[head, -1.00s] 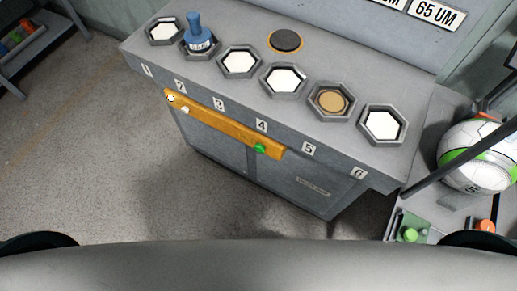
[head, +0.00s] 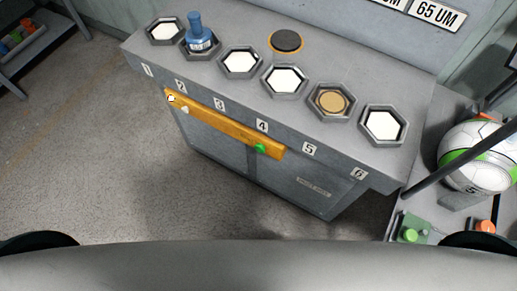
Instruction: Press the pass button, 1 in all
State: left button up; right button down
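A round green button (head: 409,235) sits on a small green base at the lower right. An orange-red button (head: 486,227) sits to its right, near my dark body part. I cannot read a label on either, so which one is the pass button is not shown. Another green knob (head: 260,148) is on the yellow bar (head: 222,122) on the front of the grey bench. Neither of my grippers is in view.
The grey bench (head: 225,87) has numbered hexagonal sockets; one holds a blue bottle-shaped piece (head: 198,35), another a tan disc (head: 332,101). A white and green ball (head: 480,150) rests at the right behind a dark bar. The floor at left is clear.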

aim_at(260, 148)
jog(key=k+j, duration=0.4)
jog(key=k+j+u, duration=0.15)
jog(key=k+j, duration=0.2)
jog(key=j, duration=0.15)
